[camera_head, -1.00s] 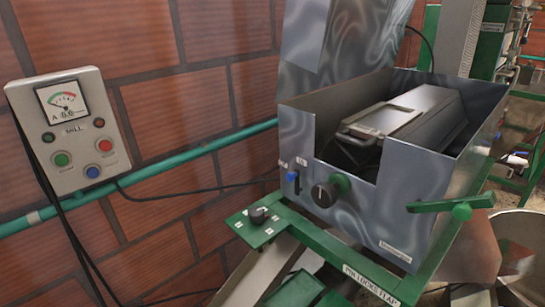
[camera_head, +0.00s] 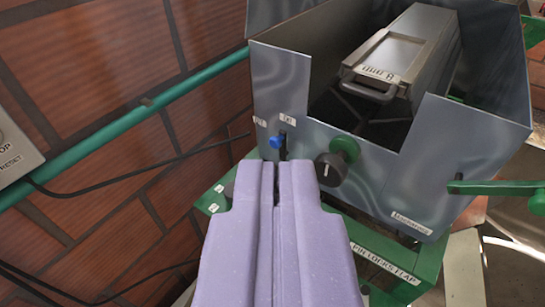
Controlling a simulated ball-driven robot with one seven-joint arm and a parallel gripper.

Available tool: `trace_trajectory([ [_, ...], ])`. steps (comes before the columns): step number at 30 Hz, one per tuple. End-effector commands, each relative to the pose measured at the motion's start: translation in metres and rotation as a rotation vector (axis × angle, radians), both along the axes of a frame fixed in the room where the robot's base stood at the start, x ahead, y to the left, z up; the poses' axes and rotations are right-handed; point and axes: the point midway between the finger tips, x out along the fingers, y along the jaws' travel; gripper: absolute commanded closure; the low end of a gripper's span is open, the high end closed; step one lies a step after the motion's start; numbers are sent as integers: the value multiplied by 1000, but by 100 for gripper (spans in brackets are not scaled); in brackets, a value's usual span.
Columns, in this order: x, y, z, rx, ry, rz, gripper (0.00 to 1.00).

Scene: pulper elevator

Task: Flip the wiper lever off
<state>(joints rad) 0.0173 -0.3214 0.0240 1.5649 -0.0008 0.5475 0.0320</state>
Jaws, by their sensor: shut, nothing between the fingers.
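A small lever with a blue tip (camera_head: 276,142) sticks out of a dark slot in the front of the grey metal hopper box (camera_head: 300,85). Two small white labels are beside it, too small to read, so its setting is not clear. My lavender gripper (camera_head: 275,168) is shut and empty, seen from behind. Its fingertips appear just below the blue tip and hide the lower part of the slot. I cannot tell whether they touch the lever.
A black rotary knob (camera_head: 331,169) with a green part sits close to the right of my fingertips. A green handle (camera_head: 490,187) juts out at the right. A green frame (camera_head: 385,255) runs below the box. A teal pipe (camera_head: 100,130) crosses the brick wall. A grey control box (camera_head: 15,150) is at the left edge.

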Motion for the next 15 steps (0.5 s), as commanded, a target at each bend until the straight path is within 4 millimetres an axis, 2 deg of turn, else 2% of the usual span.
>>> trace_trajectory([
  [2, 41, 11, -19, 50, 5, -3, 100],
  [5, 115, 28, -70, 203, -6, -1, 100],
  [6, 147, 35, -101, 302, -13, 2, 100],
  [8, 184, 42, -151, 486, -30, 8, 100],
  [9, 201, 45, -182, 626, -45, 9, 100],
  [12, 217, 45, -244, 1004, -98, 3, 100],
  [15, 208, 37, -277, 1368, -178, -15, 100],
])
